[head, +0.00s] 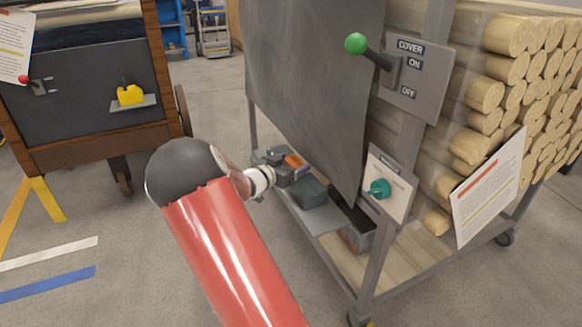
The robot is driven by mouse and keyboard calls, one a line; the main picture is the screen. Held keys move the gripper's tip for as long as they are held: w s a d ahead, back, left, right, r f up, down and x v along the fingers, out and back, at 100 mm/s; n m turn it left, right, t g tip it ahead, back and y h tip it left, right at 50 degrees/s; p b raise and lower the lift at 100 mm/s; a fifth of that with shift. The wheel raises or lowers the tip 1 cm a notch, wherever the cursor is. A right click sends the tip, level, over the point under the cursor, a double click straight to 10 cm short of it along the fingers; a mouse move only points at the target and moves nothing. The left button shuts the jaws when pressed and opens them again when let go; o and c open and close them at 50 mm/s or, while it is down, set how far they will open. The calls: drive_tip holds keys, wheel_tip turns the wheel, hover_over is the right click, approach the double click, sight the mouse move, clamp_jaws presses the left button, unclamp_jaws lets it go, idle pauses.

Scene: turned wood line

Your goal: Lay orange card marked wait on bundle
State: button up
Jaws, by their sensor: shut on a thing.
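My gripper (286,172) is at the end of the red arm, low by the left end of the cart's lower shelf. It looks shut on a small orange piece, the orange card (294,161), which shows at its fingertips. The wording on it is too small to read, and the fingers partly hide it. The bundle of round wooden rods (488,95) is stacked on the cart at the right, well apart from my gripper. A grey cover sheet (310,75) hangs over its left side.
A panel with a green-knobbed lever (357,43) marked COVER, ON and OFF is on the cart's post. Below it is a plate with a teal knob (379,188). A dark box (308,193) sits on the grey shelf.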

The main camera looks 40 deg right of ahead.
drive_tip(key=shift+f, duration=0.2)
drive_tip(key=o, duration=1)
drive_tip(key=shift+c, duration=0.2)
